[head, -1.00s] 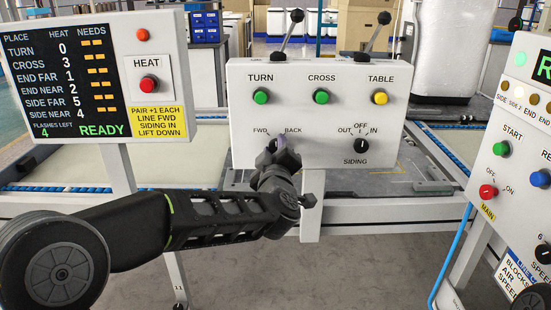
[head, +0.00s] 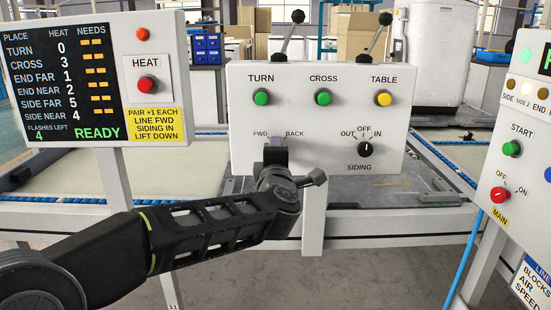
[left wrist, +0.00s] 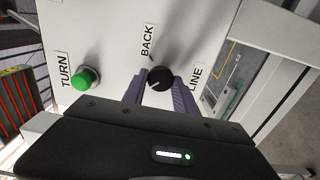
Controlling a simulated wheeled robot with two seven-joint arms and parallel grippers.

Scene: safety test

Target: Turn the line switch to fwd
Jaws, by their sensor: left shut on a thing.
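The line switch is a black knob (left wrist: 160,78) on the white control panel (head: 237,110), with a BACK label (left wrist: 147,40) and a LINE label (left wrist: 196,77) beside it in the left wrist view. My left gripper (head: 275,143) covers the knob in the head view, just below the FWD (head: 260,134) and BACK (head: 295,134) labels. Its two purple-grey fingers (left wrist: 161,92) are shut on the knob, one on each side. I cannot tell which way the knob's pointer faces. My right gripper is not in view.
A siding knob (head: 365,149) sits to the right on the panel. Green buttons TURN (head: 261,97) and CROSS (head: 323,97) and yellow TABLE (head: 384,98) are above. A display board (head: 160,45) stands left, another panel (head: 490,180) right.

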